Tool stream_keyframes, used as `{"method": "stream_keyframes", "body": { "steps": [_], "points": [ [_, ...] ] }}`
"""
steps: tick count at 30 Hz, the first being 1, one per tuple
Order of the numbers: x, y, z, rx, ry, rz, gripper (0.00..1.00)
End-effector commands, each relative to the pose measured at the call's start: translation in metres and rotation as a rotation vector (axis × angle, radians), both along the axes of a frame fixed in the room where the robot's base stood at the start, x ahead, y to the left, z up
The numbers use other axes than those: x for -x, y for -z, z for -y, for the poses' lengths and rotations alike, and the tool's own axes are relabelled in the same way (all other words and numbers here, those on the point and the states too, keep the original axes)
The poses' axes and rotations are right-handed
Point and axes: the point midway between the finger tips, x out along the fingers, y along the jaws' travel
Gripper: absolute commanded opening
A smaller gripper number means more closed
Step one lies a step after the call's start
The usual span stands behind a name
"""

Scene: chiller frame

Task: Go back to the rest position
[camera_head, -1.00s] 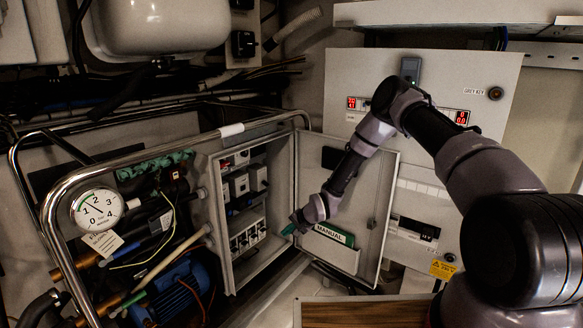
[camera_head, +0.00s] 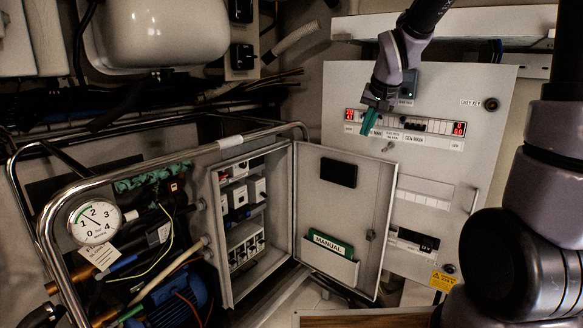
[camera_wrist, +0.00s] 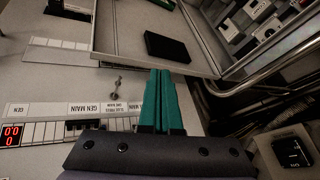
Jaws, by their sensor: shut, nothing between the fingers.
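My gripper (camera_head: 370,121) is in front of the upper left of the grey electrical panel (camera_head: 440,85), beside the row of breakers and labels. Its two teal fingers are together and hold nothing. In the wrist view the gripper (camera_wrist: 161,75) points toward the open cabinet door (camera_wrist: 130,45), with the fingers side by side. Whether the fingertips touch anything cannot be told. My arm reaches in from the upper right of the head view.
The small cabinet (camera_head: 222,225) stands open, its door (camera_head: 340,215) swung right with a green manual (camera_head: 330,242) in its pocket. A metal tube rail (camera_head: 130,160), pressure gauge (camera_head: 95,221) and blue motor (camera_head: 180,300) are at left. A wooden surface (camera_head: 365,320) is at the bottom.

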Motion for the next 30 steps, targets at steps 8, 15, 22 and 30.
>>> {"method": "stream_keyframes", "body": {
  "steps": [8,15,22,30],
  "points": [
    [0.115,-0.067,0.035,-0.010,0.027,0.031,0.00],
    [0.200,-0.085,0.044,-0.061,0.016,0.050,0.00],
    [0.231,-0.086,0.044,-0.090,0.002,0.055,0.00],
    [0.232,-0.086,0.044,-0.090,0.001,0.054,0.00]
  ]
}}
